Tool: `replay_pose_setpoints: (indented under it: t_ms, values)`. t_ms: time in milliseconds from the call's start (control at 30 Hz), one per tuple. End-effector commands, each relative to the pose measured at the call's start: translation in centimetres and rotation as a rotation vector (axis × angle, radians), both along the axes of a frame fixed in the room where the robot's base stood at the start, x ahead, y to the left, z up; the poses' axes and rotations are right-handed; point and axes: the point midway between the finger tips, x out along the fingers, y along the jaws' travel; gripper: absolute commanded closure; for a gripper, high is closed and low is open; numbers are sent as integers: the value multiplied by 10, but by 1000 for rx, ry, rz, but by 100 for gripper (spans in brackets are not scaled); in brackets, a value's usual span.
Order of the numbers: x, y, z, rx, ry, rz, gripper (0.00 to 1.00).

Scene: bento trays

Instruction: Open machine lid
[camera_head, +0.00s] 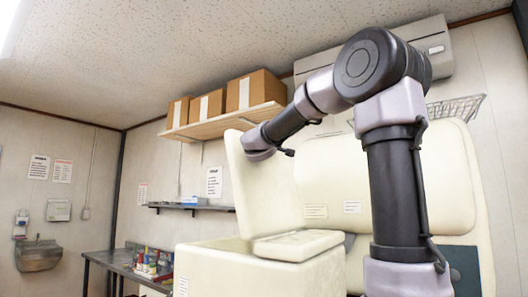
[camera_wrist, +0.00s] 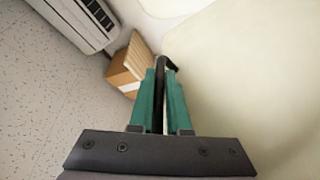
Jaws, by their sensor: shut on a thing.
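The machine is a large cream cabinet (camera_head: 255,272) in the head view. Its cream lid (camera_head: 258,200) stands raised and nearly upright above the front body. My arm comes from the lower right, and its end is at the lid's upper edge; the fingers do not show clearly there. In the wrist view my gripper (camera_wrist: 161,72) has green fingers shut on a thin dark bar, the lid handle (camera_wrist: 161,98). A broad cream surface, apparently the lid (camera_wrist: 250,80), fills the right side. Most of the handle is hidden between the fingers.
A wooden shelf (camera_head: 222,122) with cardboard boxes (camera_head: 255,90) is on the wall behind the lid. An air conditioner (camera_head: 436,50) and a wire basket (camera_head: 458,108) are at the upper right. A metal side table (camera_head: 118,266) and a sink (camera_head: 38,256) stand at the left.

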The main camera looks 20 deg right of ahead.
Motion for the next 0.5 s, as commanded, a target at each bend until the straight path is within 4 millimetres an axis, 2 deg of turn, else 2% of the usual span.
replay_pose_setpoints:
  t_ms: [200, 500]
  values:
    - [-12, -9, 1, -1, 1, -1, 100]
    - [-14, -10, 1, -2, 3, -1, 100]
